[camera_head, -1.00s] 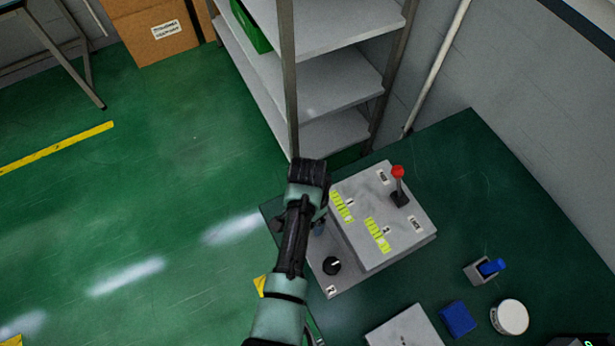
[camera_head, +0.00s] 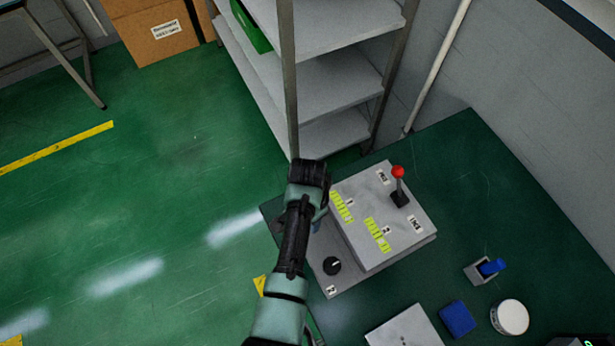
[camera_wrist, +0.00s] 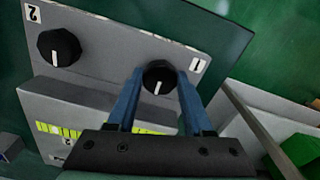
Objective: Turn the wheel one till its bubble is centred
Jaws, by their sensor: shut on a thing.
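Wheel one is a round black knob with a white pointer line (camera_wrist: 158,72), beside the label "1" in the wrist view. My gripper (camera_wrist: 158,80) has its blue fingers on both sides of this knob and is shut on it. In the head view my wrist hides the knob. The yellow-green vial marked 1 (camera_head: 341,207) lies on top of the grey box (camera_head: 402,238); its bubble is too small to place. In the wrist view this vial (camera_wrist: 150,130) is partly hidden behind my gripper.
A second black knob (camera_head: 332,266) sits on the same panel, with vial 2 (camera_head: 377,235) above. A red-topped lever (camera_head: 398,173) stands on the box. Shelves (camera_head: 335,85) rise behind.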

